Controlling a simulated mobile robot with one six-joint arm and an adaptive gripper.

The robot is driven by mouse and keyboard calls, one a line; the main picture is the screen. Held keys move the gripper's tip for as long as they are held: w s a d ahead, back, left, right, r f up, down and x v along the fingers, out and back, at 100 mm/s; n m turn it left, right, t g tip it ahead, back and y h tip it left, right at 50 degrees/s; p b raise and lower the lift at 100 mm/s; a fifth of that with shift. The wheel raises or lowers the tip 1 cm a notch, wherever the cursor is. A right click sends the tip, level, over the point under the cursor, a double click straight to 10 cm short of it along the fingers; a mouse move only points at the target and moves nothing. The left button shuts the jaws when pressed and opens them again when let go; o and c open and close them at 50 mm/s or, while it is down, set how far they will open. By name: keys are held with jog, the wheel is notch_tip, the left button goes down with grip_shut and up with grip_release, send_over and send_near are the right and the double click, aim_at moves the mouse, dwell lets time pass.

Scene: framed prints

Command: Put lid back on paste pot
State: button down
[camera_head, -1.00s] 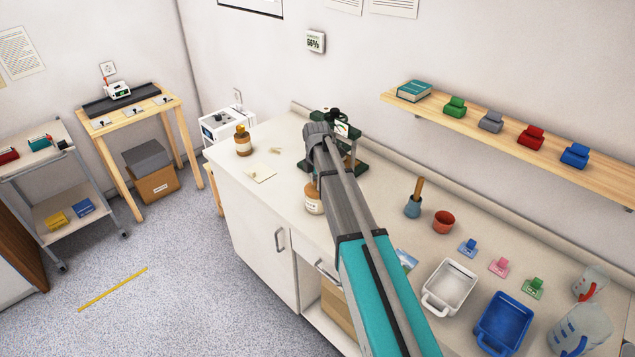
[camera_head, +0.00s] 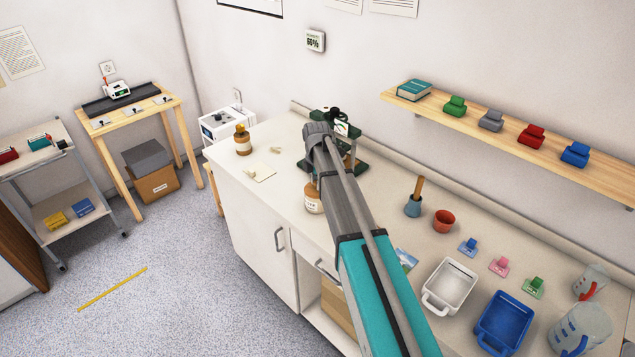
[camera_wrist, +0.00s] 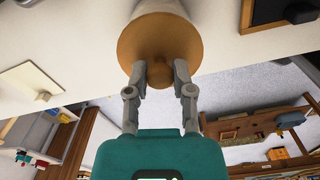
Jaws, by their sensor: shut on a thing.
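In the wrist view, my gripper (camera_wrist: 159,74) is shut on the knob of a round tan-brown lid (camera_wrist: 160,42). A paler rounded part shows just beyond the lid at the top edge, probably the pot. I cannot tell whether the lid touches or sits fully on the rim. In the head view, my gripper's fingers are mostly hidden by the arm.
A dark green apparatus (camera_head: 361,165) stands close behind the pot. A brown bottle (camera_head: 242,143) and a cream sheet (camera_head: 262,173) are to the left.

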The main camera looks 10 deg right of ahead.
dwell(0.3)
jog(key=shift+c, duration=2)
grip_release()
jog(key=o, duration=0.4)
jog(key=shift+r, duration=0.15)
jog(key=shift+r+p, duration=3.35)
jog(key=shift+p, duration=0.15)
jog(key=shift+c, duration=0.3)
